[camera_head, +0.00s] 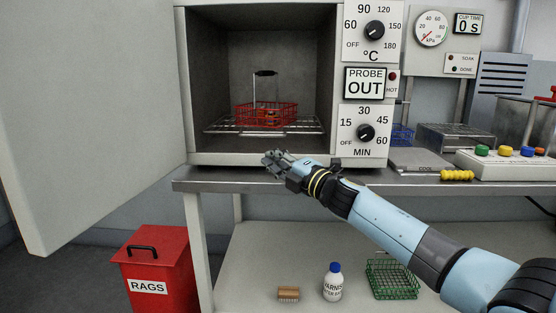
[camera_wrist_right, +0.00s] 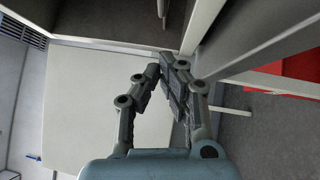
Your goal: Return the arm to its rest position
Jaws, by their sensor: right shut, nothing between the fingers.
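My right arm (camera_head: 385,219) is light blue and reaches in from the lower right in the head view. Its right gripper (camera_head: 270,160) is in front of the lower edge of the open oven, near the bench front. In the right wrist view the fingers of the right gripper (camera_wrist_right: 168,66) are closed together and hold nothing. My left gripper is in neither view.
The oven (camera_head: 190,85) has its door (camera_head: 85,120) swung open to the left. A red wire basket (camera_head: 265,115) stands on its rack. A red rags bin (camera_head: 150,265) is at lower left. A green basket (camera_head: 392,280) sits on the lower shelf.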

